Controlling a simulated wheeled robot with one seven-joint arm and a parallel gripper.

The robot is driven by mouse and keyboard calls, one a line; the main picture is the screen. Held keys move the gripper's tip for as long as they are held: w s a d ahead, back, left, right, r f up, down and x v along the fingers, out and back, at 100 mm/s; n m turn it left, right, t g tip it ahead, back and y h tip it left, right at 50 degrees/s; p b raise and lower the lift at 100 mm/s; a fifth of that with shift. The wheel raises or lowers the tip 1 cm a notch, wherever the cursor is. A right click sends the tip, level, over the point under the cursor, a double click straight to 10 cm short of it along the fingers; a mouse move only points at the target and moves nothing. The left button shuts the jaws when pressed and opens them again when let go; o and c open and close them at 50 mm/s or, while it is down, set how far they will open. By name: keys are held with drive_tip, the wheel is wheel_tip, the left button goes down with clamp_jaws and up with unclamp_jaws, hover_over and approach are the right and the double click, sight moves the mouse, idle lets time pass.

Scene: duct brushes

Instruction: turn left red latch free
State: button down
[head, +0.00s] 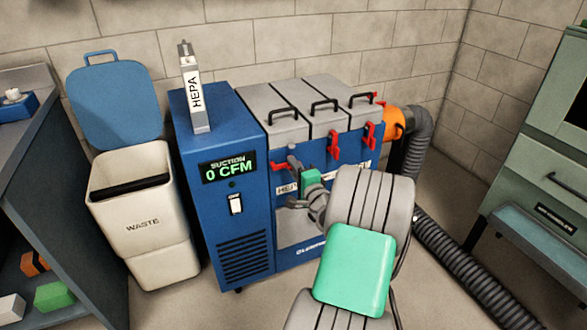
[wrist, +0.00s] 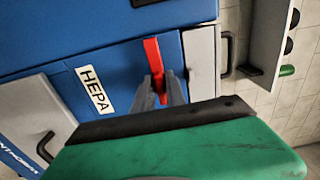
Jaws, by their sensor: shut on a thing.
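The left red latch (head: 279,168) is on the front of the blue suction machine (head: 258,215), just under the left grey lid, mostly hidden behind my gripper in the head view. In the wrist view the red latch (wrist: 151,55) sticks out from between the fingertips, slightly tilted. My gripper (head: 291,164) is shut on it; its two grey fingers also show in the wrist view (wrist: 161,88). The latch's far end and pivot are hard to make out.
Two other red latches, a middle one (head: 333,146) and a right one (head: 369,136), hang on the same front. A HEPA box (head: 191,95) stands on top. A waste bin (head: 150,215) is to the left; a black hose (head: 455,250) runs along the floor at right.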

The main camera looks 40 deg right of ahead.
idle(0.3)
drive_tip(key=c, duration=1.5)
unclamp_jaws()
drive_tip(key=v, duration=0.7)
drive_tip(key=shift+s+a+p, duration=0.2)
drive_tip(key=shift+s+p, duration=0.2)
